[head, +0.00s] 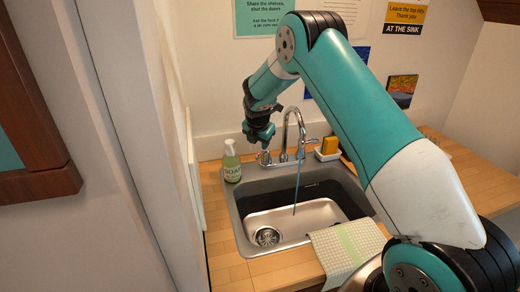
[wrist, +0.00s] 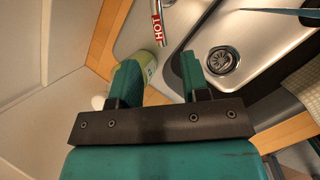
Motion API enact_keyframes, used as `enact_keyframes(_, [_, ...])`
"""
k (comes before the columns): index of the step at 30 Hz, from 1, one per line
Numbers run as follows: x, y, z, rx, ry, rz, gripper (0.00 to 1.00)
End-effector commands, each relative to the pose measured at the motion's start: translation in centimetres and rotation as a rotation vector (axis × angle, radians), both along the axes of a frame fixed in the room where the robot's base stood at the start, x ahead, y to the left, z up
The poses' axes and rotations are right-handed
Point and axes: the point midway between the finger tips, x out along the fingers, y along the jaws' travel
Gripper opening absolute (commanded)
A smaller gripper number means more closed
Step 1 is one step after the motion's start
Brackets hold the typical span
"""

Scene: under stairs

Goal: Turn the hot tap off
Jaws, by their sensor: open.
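The hot tap lever (head: 264,157) is at the left of the faucet (head: 297,125) behind the sink. In the wrist view the hot tap lever (wrist: 157,22) carries a red "HOT" label and lies beyond my fingertips, roughly between their lines. My gripper (head: 263,146) is above the lever, pointing down; in the wrist view my gripper (wrist: 160,73) is open with nothing between its fingers. I cannot tell from the head view whether it touches the lever. A thin blue stream of water (head: 297,188) runs from the spout into the basin.
A green soap bottle (head: 232,165) stands close left of the tap; it also shows behind the left finger in the wrist view (wrist: 146,62). The other tap lever (head: 311,141) and a sponge holder (head: 327,152) are to the right. A cloth (head: 347,248) hangs over the front edge.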

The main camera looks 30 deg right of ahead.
Motion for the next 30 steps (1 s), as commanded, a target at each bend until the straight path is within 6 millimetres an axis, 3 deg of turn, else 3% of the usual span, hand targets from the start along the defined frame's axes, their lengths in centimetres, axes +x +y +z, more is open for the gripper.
enact_keyframes(6, [1.5,-1.2,-4.0,0.001,0.002,-0.001,0.42])
enact_keyframes(12, [2.4,-1.8,-6.3,0.001,0.0,-0.001,0.42])
enact_keyframes(24, [2.7,-2.0,-7.2,0.001,-0.001,-0.001,0.42])
enact_keyframes(25, [2.7,-2.0,-7.2,0.001,-0.001,-0.001,0.4])
enact_keyframes(30, [2.7,-2.0,-7.2,0.001,-0.001,-0.001,0.01])
